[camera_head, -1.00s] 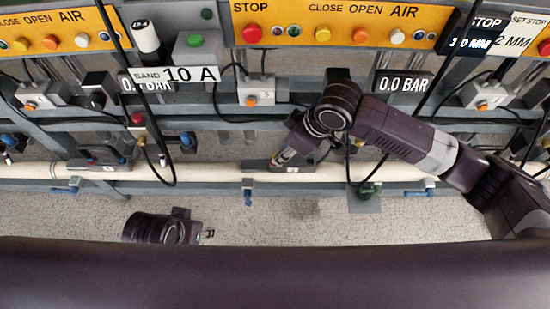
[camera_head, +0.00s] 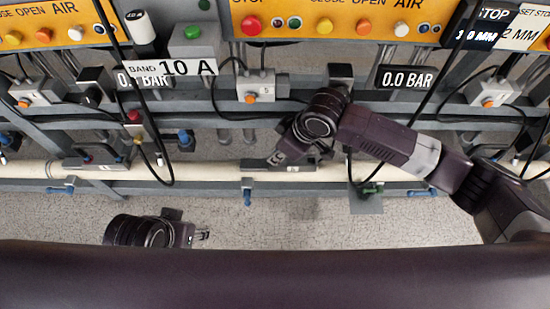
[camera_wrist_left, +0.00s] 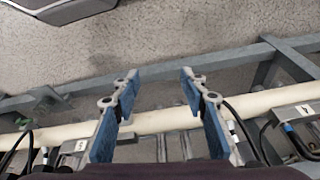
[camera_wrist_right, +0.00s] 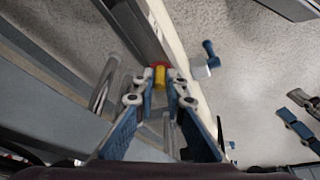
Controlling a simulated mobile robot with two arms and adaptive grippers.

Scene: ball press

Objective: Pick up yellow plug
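The yellow plug (camera_wrist_right: 160,77) shows in the right wrist view as a small yellow piece between the fingertips, with a red part behind it. My right gripper (camera_wrist_right: 161,80) has its fingertips drawn close together against the plug's sides. In the head view my right gripper (camera_head: 277,157) is at the beige pipe near a grey block, and the plug cannot be made out there. My left gripper (camera_wrist_left: 160,78) is open and empty; in the head view it (camera_head: 204,236) is low at the left, over the floor.
A beige pipe (camera_head: 215,172) runs across the rack, with grey clamp blocks and blue-handled valves (camera_head: 247,197). Black cables hang in front (camera_head: 165,180). Orange button panels (camera_head: 340,22) line the top. Pale floor (camera_head: 350,232) is clear in front.

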